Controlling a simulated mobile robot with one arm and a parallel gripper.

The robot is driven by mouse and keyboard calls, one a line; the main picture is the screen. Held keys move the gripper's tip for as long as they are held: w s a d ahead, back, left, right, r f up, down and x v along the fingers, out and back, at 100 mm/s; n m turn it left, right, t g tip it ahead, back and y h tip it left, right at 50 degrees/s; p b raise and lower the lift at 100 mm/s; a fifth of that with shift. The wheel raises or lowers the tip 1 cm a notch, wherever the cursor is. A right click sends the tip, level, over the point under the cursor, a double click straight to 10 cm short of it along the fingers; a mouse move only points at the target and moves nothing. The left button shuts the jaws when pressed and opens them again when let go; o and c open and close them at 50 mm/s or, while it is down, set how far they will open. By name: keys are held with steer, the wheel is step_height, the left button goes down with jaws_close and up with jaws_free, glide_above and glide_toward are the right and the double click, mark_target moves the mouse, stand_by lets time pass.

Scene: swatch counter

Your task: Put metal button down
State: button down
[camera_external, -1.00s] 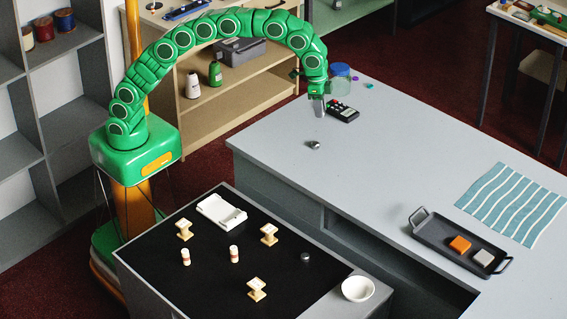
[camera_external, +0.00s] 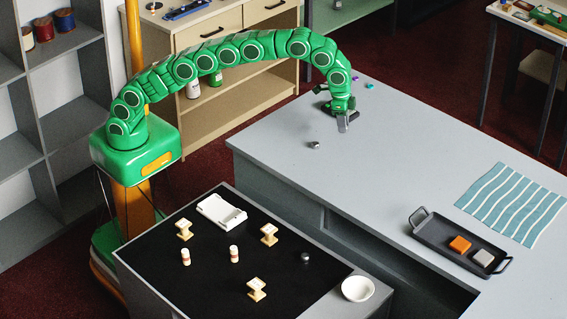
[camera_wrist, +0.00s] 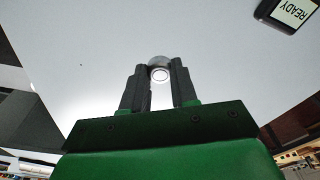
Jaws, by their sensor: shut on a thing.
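My gripper (camera_external: 345,124) is low over the back part of the grey counter (camera_external: 400,165). In the wrist view my gripper (camera_wrist: 158,75) is shut on a small round grey thing with a bright ring, which looks like the metal button (camera_wrist: 160,74). It sits between the fingertips. In the outside view the fingers hide it, and its height above the counter is hard to tell. Another small metal piece (camera_external: 315,145) lies on the counter to the left of my gripper.
A dark tray (camera_external: 440,240) with an orange block and a grey block stands at the right by a striped cloth (camera_external: 512,204). The middle of the counter is clear.

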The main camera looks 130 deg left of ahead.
mark_target(353, 149)
steer(key=shift+w+a+f, duration=0.35)
steer(key=shift+w+f, duration=0.25)
steer(key=shift+f, duration=0.25)
steer(key=shift+w+a+f, duration=0.35)
steer(key=shift+w+f, duration=0.25)
steer(key=shift+f, duration=0.25)
steer(key=shift+w+a+f, duration=0.1)
steer(key=shift+w+f, duration=0.1)
steer(key=shift+w, duration=0.05)
steer(key=shift+f, duration=1.65)
steer(key=shift+f, duration=0.1)
steer(key=c, duration=0.9)
jaws_free()
steer(key=shift+o, duration=0.2)
